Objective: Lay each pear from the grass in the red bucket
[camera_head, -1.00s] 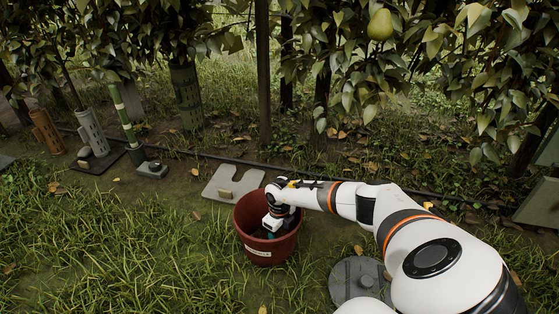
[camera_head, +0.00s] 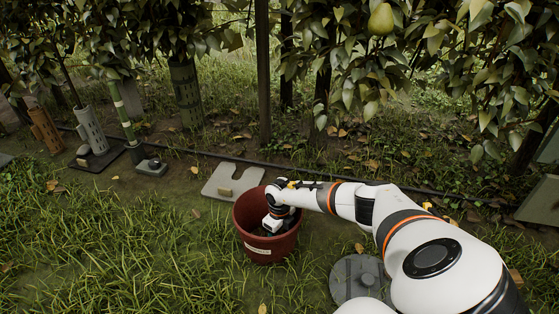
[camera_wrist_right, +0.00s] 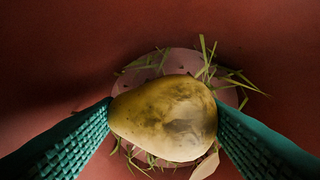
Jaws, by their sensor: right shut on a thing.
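The red bucket (camera_head: 266,246) stands upright on the grass near the middle of the head view. My right gripper (camera_head: 272,229) reaches down inside its rim, and its fingertips are hidden by the bucket's wall. In the right wrist view my right gripper's green ribbed fingers (camera_wrist_right: 162,125) are shut on a yellow-brown pear (camera_wrist_right: 165,112), one on each side. The pear is inside the bucket, close above its floor (camera_wrist_right: 190,62); I cannot tell whether it touches. My left gripper is not in view.
Bits of grass (camera_wrist_right: 236,82) and a leaf (camera_wrist_right: 205,165) lie in the bucket. A green pear (camera_head: 381,19) hangs in the tree. A grey notched plate (camera_head: 232,183) lies behind the bucket and a round grey lid (camera_head: 360,280) lies to its right.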

